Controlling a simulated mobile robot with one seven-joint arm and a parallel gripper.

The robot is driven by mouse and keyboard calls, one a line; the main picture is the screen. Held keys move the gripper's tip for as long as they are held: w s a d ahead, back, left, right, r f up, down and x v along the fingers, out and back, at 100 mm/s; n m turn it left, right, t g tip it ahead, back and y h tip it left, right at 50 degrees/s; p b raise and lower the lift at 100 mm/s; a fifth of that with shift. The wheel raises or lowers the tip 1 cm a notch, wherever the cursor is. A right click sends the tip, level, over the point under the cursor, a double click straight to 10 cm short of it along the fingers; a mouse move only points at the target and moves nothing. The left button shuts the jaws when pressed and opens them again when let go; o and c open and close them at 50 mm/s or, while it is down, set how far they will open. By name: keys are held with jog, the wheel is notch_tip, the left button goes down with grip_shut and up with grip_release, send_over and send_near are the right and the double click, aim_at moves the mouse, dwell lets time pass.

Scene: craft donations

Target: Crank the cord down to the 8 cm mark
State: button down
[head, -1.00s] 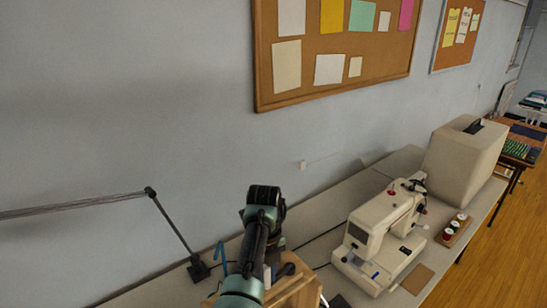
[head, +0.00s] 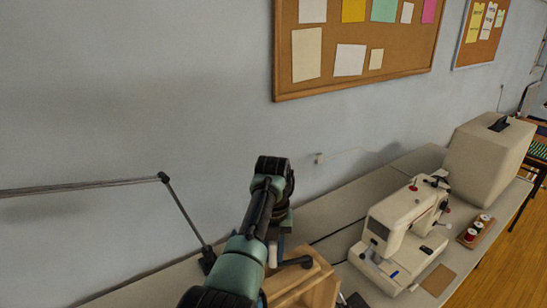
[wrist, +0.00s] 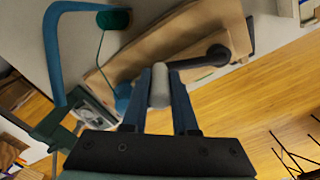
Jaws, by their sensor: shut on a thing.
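My gripper (wrist: 160,84) has its two blue fingers closed around the pale grey grip (wrist: 159,92) of a crank. The crank's black arm (wrist: 208,57) runs from the grip to a pivot on a wooden body (wrist: 125,62). In the head view, the pale grip (head: 273,256) is below my wrist, with the black crank arm (head: 296,262) to its right above the wooden box (head: 312,287). In the wrist view, a green spool (wrist: 113,18) sits at the end of a blue bent frame (wrist: 50,40), and a thin green cord hangs from it. No 8 cm mark is readable.
A cream sewing machine (head: 402,228) stands on the bench to the right. Beyond it are a tray of thread spools (head: 475,231) and a large beige cover (head: 487,155). A jointed lamp arm (head: 185,212) stands at left. The wall is close behind.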

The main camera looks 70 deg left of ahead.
jog(key=shift+s, duration=0.15)
jog(key=c, duration=0.7)
grip_release()
jog(key=shift+r, duration=0.55)
notch_tip(320, 180, up, 12)
jog(key=shift+f+b, duration=0.1)
jog(key=shift+b, duration=0.5)
